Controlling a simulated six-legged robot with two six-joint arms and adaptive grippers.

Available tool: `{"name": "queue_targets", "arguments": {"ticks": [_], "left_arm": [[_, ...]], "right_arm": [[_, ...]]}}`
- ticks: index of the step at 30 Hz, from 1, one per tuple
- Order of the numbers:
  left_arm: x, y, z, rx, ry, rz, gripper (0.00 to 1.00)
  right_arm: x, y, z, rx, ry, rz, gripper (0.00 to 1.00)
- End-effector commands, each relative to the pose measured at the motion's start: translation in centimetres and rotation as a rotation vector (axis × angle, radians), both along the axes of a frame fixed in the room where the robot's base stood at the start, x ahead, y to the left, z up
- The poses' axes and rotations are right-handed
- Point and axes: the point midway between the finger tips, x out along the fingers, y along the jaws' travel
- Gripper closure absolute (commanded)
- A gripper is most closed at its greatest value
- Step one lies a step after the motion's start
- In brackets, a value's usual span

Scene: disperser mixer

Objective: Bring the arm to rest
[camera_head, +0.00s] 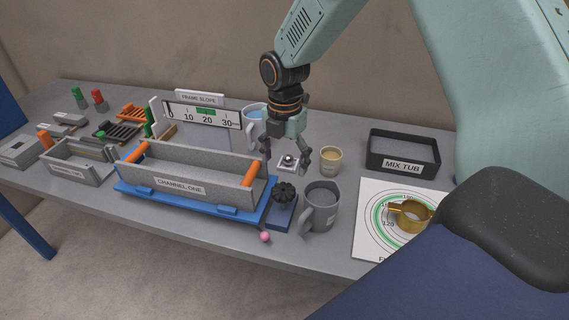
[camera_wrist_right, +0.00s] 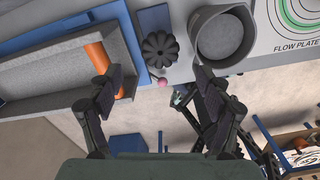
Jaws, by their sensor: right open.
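My right gripper (camera_head: 287,152) hangs from the teal right arm (camera_head: 315,28) over the middle of the table in the head view. It points down, behind the black knob and left of the tan cup. In the right wrist view its two fingers (camera_wrist_right: 150,95) are spread wide with nothing between them. The black knob (camera_wrist_right: 160,48), a pink ball (camera_wrist_right: 162,82) and the grey mug (camera_wrist_right: 224,38) show beyond the fingertips. My left gripper is not in the head view.
The channel one trough (camera_head: 190,182) sits on a blue base left of the gripper. The grey mug (camera_head: 320,207), tan cup (camera_head: 330,160), mix tub (camera_head: 402,154) and flow plate (camera_head: 372,225) with a brass ring (camera_head: 410,216) stand to the right. The slope gauge (camera_head: 203,113) stands behind.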

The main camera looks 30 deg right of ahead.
Motion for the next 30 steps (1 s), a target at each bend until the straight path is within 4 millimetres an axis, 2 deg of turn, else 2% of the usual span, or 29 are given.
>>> {"name": "queue_targets", "arguments": {"ticks": [8, 21, 30], "left_arm": [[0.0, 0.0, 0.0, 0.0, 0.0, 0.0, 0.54], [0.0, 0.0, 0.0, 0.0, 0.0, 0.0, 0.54], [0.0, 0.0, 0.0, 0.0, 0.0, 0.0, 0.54]], "right_arm": [[0.0, 0.0, -0.3, 0.0, 0.0, 0.0, 0.22], [-0.1, 0.0, -5.6, 0.0, 0.002, 0.0, 0.22], [0.0, 0.0, -6.9, 0.0, 0.001, -0.001, 0.22]]}}
